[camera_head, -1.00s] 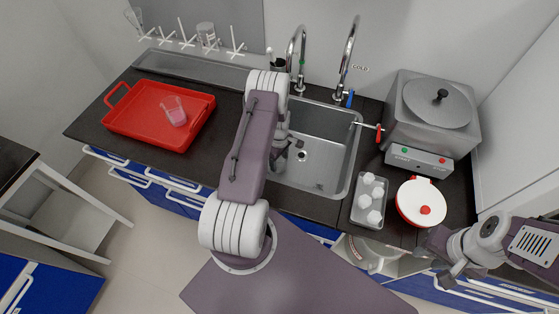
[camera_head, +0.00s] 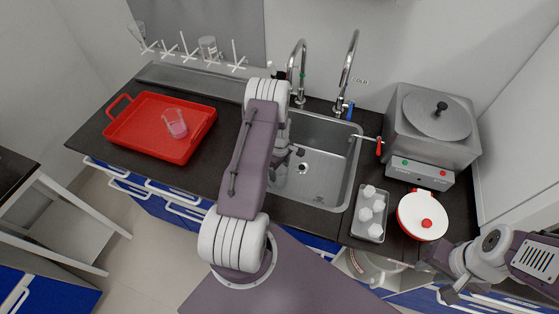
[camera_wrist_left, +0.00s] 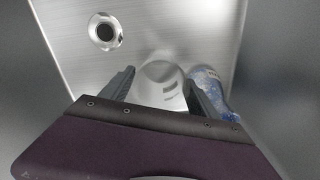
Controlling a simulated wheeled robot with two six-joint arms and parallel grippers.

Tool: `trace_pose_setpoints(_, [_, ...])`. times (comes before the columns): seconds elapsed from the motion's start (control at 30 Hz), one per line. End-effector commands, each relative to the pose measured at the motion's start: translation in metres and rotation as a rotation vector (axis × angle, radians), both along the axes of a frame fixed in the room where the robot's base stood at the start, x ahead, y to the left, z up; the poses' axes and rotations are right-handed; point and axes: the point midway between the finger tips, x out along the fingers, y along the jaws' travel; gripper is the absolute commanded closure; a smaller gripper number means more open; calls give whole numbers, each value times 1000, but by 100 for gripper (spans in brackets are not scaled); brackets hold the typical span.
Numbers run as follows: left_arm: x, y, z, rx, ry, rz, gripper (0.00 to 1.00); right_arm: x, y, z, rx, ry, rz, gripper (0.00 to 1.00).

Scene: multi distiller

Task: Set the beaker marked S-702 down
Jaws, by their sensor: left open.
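My left gripper (camera_head: 297,152) reaches into the steel sink (camera_head: 322,180). In the left wrist view the left gripper (camera_wrist_left: 160,88) is open above the sink floor. A clear round glass vessel (camera_wrist_left: 160,74) with a small grey mark stands between or just beyond its fingers; I cannot read the mark. A glass vessel with blue speckles (camera_wrist_left: 210,85) is partly behind the right finger. My right gripper (camera_head: 441,280) is at the lower right, away from these vessels.
Two taps (camera_head: 346,75) rise behind the sink. A grey bath with a lid (camera_head: 435,130) stands at the right. A tray of white pieces (camera_head: 359,228) and a white-and-red round pot (camera_head: 422,216) are at the counter's front right. Counter between red tray and sink is clear.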

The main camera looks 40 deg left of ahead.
Motion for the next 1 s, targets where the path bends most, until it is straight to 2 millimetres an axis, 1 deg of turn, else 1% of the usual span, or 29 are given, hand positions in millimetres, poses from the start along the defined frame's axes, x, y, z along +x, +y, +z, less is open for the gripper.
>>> trace_pose_setpoints(0.03, [1,0,11,1,-3,0,31,0,0,-1,0,0,0,66])
trace_pose_setpoints(0.2, [1,1,46,2,-4,0,31,0,0,-2,0,0,0,66])
trace_pose_setpoints(0.4, [1,0,80,1,-2,0,31,0,0,-2,0,0,0,66])
trace_pose_setpoints(0.5, [0,0,90,0,-1,0,31,0,0,-3,0,0,0,66])
trace_pose_setpoints(0.7, [0,-3,98,0,-1,-16,31,0,0,-2,0,0,0,66])
trace_pose_setpoints(0.77, [0,-14,109,3,-8,-90,31,0,0,-2,0,0,0,66])
trace_pose_setpoints(0.87, [-10,-57,148,11,-28,-373,31,0,0,-2,0,0,0,66])
trace_pose_setpoints(0.9, [-19,-78,166,17,-38,-524,31,0,0,-2,0,0,0,66])
trace_pose_setpoints(0.97, [-39,-109,189,26,-53,-756,31,0,0,-2,0,0,0,66])
trace_pose_setpoints(1.0, [-54,-128,202,32,-62,-906,31,0,0,-2,0,0,0,66])
